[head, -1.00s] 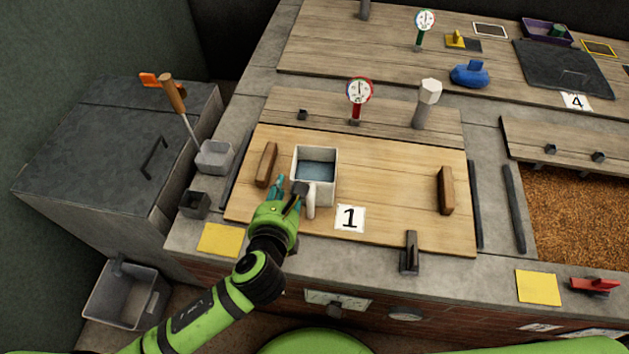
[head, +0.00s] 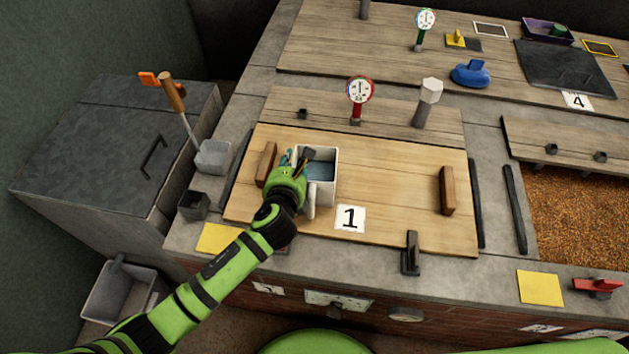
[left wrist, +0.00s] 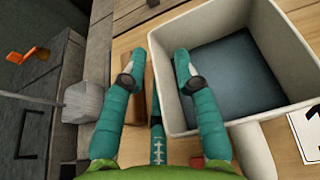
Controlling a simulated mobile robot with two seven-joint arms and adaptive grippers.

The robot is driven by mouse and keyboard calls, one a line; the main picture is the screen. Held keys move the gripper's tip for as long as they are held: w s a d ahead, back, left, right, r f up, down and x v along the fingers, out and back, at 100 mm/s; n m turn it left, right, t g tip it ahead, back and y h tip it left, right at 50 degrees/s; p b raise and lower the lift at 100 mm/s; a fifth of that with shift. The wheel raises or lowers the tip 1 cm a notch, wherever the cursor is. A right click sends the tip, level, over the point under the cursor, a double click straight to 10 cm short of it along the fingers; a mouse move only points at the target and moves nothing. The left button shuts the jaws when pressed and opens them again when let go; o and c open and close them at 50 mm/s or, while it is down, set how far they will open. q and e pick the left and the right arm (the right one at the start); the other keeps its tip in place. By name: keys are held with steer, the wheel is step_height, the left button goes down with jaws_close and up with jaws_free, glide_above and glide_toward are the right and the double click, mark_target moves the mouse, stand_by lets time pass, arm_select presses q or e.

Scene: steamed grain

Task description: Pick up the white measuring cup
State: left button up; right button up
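The white measuring cup (head: 331,185) is a square cup with a handle at its near side and a blue-grey inside. It stands upright on the wooden lid marked 1. It also shows in the left wrist view (left wrist: 271,60), at the right. My left gripper (head: 296,157) is at the cup's left wall and hides part of it. In the left wrist view my left gripper (left wrist: 156,62) is open, one finger outside the left wall and the other over the cup's opening. Whether the fingers touch the wall I cannot tell. My right gripper is not in view.
Wooden handle blocks (head: 266,164) and (head: 447,190) stand on the lid (head: 390,170), the left one close to my gripper. A red-rimmed gauge (head: 360,92) rises behind the cup. A grey holder (head: 213,157) with a wooden-handled tool is left.

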arm_select(q)
jaws_close()
steer(key=shift+r, duration=0.2)
steer(key=shift+r, duration=0.1)
